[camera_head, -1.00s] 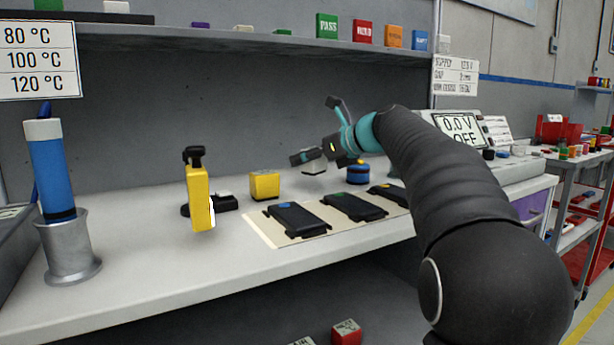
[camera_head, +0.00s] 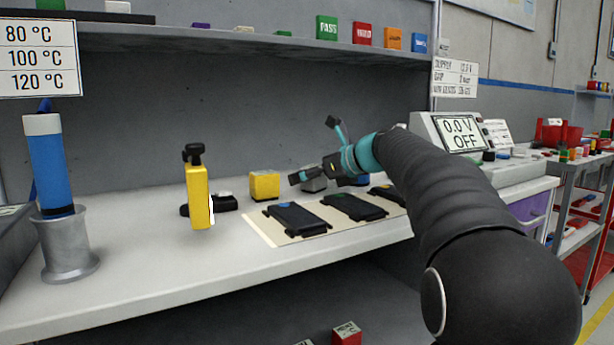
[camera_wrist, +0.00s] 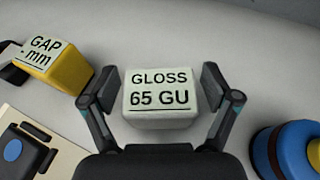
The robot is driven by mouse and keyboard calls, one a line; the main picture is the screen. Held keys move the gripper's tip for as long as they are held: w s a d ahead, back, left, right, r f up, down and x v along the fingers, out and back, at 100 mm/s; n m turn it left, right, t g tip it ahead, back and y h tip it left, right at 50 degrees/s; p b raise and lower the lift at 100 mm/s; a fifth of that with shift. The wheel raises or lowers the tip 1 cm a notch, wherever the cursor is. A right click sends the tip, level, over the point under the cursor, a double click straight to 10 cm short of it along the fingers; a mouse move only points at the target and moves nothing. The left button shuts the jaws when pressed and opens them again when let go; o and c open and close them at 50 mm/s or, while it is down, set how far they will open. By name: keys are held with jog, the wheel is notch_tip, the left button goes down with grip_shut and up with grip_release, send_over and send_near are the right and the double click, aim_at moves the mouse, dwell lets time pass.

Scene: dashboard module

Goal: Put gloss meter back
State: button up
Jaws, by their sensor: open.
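The gloss meter (camera_wrist: 161,98) is a small grey block with a light top reading "GLOSS 65 GU". In the wrist view it lies between my two open fingers, one at its left and one at its right, with narrow gaps. In the head view the gloss meter (camera_head: 314,185) is low over or on the bench, partly hidden by my gripper (camera_head: 312,178); the contact under it is not clear. My gripper also shows in the wrist view (camera_wrist: 161,90), reaching in from the bottom edge.
A yellow gap gauge (camera_head: 265,185) stands left of the gloss meter. A blue round object with a yellow top (camera_wrist: 290,150) is at its right. Dark modules (camera_head: 297,219) lie on a pale mat (camera_head: 262,228) in front. A yellow handheld tool (camera_head: 199,195) stands further left.

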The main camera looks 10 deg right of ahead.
jog(key=shift+r, duration=0.15)
jog(key=p+v, duration=0.1)
jog(key=v, duration=1)
jog(key=shift+s+d+r, duration=0.15)
jog(key=shift+s+d, duration=0.15)
jog(key=shift+s, duration=0.1)
